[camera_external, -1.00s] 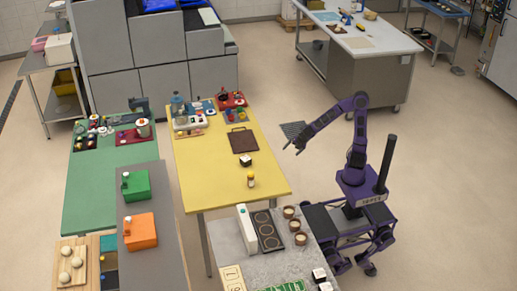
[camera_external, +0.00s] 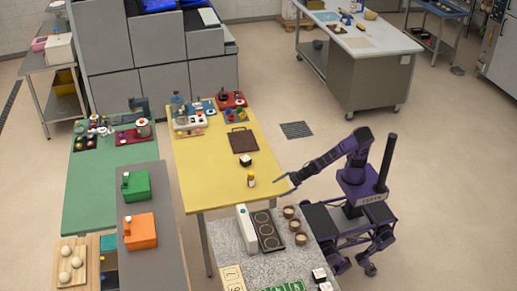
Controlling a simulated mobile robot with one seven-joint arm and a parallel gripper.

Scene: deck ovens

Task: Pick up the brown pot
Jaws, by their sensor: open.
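Several small round brown pots with pale tops stand in a row on the speckled grey counter at the lower middle: the back pot (camera_external: 289,212), the middle pot (camera_external: 294,225) and the front pot (camera_external: 301,239). The picture does not show which one the task means. My gripper (camera_external: 281,185) is open, at the right edge of the yellow table, behind the back pot and apart from it. The jaws are small and partly blurred in this view, and nothing shows between them.
A black hob (camera_external: 268,231) and a white upright box (camera_external: 246,231) stand left of the pots. The floor behind my arm is clear, with a drain grate (camera_external: 297,130).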

